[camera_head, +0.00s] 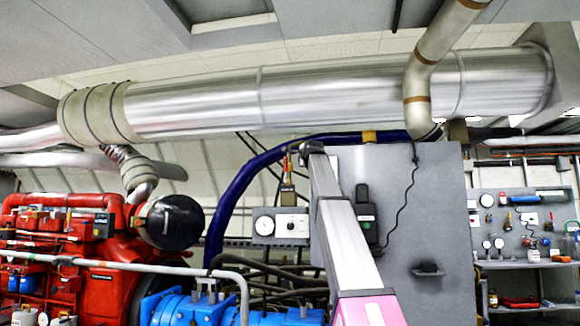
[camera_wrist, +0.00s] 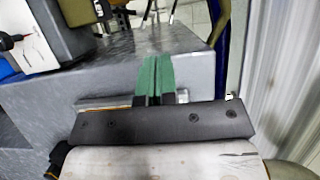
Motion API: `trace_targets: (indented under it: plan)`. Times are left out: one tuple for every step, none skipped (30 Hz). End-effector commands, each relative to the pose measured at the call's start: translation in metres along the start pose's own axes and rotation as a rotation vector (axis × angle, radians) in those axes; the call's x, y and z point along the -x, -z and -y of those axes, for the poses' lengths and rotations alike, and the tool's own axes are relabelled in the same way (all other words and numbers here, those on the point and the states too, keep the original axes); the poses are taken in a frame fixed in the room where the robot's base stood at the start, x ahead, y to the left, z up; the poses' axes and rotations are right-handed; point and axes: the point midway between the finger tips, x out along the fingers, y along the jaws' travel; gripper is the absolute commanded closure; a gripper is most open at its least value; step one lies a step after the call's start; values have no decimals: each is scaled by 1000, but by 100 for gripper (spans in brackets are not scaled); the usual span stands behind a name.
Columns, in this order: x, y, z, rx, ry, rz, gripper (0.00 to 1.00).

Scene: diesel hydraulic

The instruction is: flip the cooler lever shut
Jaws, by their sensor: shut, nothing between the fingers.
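My gripper (camera_wrist: 158,60) shows in the wrist view with its two green fingertips together and nothing between them. The fingers point toward a grey metal surface. In the head view I cannot make out the gripper. A thin brass-coloured fitting with an upright stem (camera_head: 287,185) stands above the gauge box, left of the grey cabinet. It may be the cooler lever, but I cannot tell for sure. No lever shows clearly at the fingertips in the wrist view.
A grey cabinet (camera_head: 440,230) carries a dark handset (camera_head: 365,210). A box with a round gauge (camera_head: 264,225) is to its left. A red engine (camera_head: 70,260), blue machinery (camera_head: 190,308) and a blue pipe (camera_head: 245,180) lie further left. A large silver duct (camera_head: 200,103) runs overhead.

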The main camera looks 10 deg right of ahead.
Motion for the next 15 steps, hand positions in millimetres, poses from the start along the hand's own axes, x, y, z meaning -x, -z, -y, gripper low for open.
trace_targets:
  plan:
    - [0,0,0,0,0,0,100]
    - [0,0,0,0,0,0,100]
    - [0,0,-1,0,0,0,100]
    - [0,0,-1,0,-1,0,100]
    - [0,0,-1,0,-1,0,100]
    - [0,0,-1,1,-1,0,100]
    - [0,0,-1,1,-1,0,100]
    - [-1,0,-1,1,-1,0,100]
    - [-2,0,-1,1,-1,0,100]
    - [-3,0,0,1,-1,0,100]
    - [-5,0,0,1,-1,0,100]
    - [-7,0,0,1,-1,0,100]
    - [-10,0,0,1,-2,0,100]
    - [-13,0,0,1,-2,0,100]
    - [-17,0,0,1,-2,1,100]
